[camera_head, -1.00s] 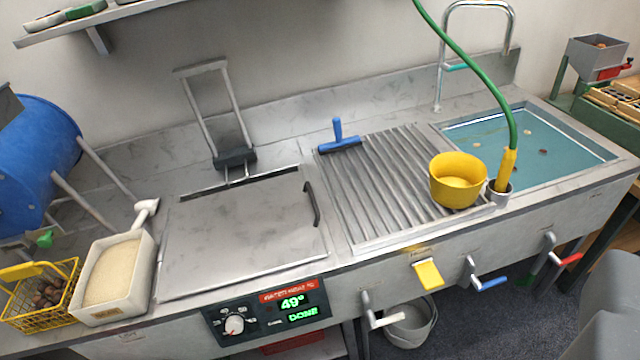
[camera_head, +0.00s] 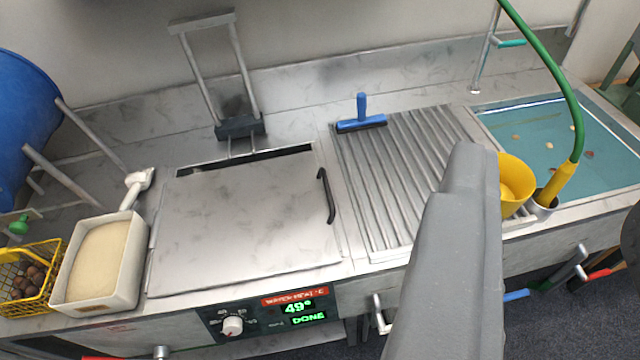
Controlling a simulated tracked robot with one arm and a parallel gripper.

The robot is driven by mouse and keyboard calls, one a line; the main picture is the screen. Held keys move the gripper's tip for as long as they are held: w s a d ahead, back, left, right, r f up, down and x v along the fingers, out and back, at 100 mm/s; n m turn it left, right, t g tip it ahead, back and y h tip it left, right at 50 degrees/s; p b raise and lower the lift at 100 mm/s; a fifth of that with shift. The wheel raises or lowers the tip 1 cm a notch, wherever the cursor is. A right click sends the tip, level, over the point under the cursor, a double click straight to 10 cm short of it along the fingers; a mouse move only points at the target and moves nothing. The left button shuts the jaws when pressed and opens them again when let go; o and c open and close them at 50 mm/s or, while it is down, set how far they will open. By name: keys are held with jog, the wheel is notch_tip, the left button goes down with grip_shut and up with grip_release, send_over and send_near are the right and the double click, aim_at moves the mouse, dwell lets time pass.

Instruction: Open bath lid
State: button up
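The bath lid (camera_head: 240,225) is a flat grey metal plate lying closed over the bath in the counter. Its black bar handle (camera_head: 326,196) stands on the lid's right edge. A dark slot shows along the lid's back edge, below a metal frame with a dark block (camera_head: 240,128). A large grey part of my arm rises from the bottom, right of the lid, and covers some of the ribbed drainer. I see no fingertips, and nothing of mine visibly touches the handle.
The control panel (camera_head: 270,314) reads 49° and DONE. A white tray of pale grains (camera_head: 132,283) and a yellow basket (camera_head: 8,295) stand left. A blue squeegee (camera_head: 361,118) lies on the ribbed drainer (camera_head: 375,190). A yellow bowl (camera_head: 514,180), green hose and water basin (camera_head: 545,135) are right.

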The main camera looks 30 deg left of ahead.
jog(key=shift+w, duration=0.1)
jog(key=n+g+p, duration=0.7)
jog(key=g+p, duration=0.3)
jog(key=p, duration=0.5)
send_over(327, 188)
jog(key=s, duration=0.6)
notch_tip(327, 188, down, 36)
jog(key=f, duration=0.1)
jog(key=shift+y, duration=0.3)
jog(key=x, duration=0.4)
jog(key=p+x, duration=0.1)
jog(key=x, duration=0.7)
jog(key=shift+s+d+f, duration=0.1)
jog(key=shift+d+f, duration=0.05)
jog(key=shift+d, duration=0.2)
